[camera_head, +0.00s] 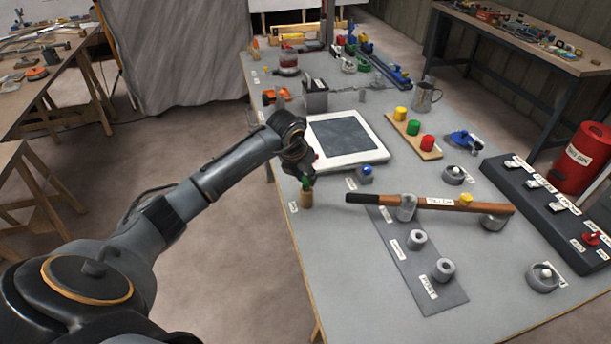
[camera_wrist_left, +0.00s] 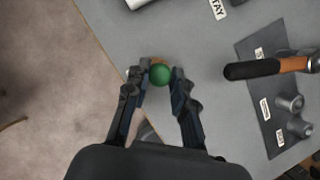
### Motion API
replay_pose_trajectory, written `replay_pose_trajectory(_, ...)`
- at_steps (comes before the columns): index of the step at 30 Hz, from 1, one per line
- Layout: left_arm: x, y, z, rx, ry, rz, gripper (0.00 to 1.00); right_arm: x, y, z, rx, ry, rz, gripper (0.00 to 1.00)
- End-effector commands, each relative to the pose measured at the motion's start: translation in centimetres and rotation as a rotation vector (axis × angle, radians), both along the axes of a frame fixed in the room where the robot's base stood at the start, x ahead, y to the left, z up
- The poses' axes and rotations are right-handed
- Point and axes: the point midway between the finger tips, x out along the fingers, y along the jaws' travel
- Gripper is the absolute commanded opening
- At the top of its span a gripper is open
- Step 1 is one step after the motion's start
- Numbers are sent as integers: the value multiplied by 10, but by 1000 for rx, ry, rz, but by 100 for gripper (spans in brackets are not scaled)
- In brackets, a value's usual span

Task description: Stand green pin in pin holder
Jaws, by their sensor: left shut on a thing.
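The green pin (camera_head: 307,198) has a green top and a wooden-coloured lower part, and is upright at the table's left edge. My left gripper (camera_head: 304,176) is shut on it from above. In the left wrist view, the green pin's round top (camera_wrist_left: 159,74) shows between the fingertips of my left gripper (camera_wrist_left: 160,78). Grey ring-like holders stand on a dark mat: one (camera_head: 417,240) in the middle and one (camera_head: 444,269) near the front. Their labels are too small to read, so I cannot tell which is the pin holder. My right gripper is not in view.
A white-framed panel (camera_head: 347,140) lies behind my gripper. A wooden board (camera_head: 412,135) holds yellow, green and red pegs. The table's front left is clear.

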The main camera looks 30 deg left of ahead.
Motion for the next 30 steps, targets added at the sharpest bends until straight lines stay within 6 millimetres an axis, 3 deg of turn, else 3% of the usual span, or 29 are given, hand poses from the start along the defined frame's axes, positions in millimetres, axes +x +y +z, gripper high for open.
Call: replay_pose_trajectory(30,0,0,-11,0,-1,0,0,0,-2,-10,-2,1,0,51)
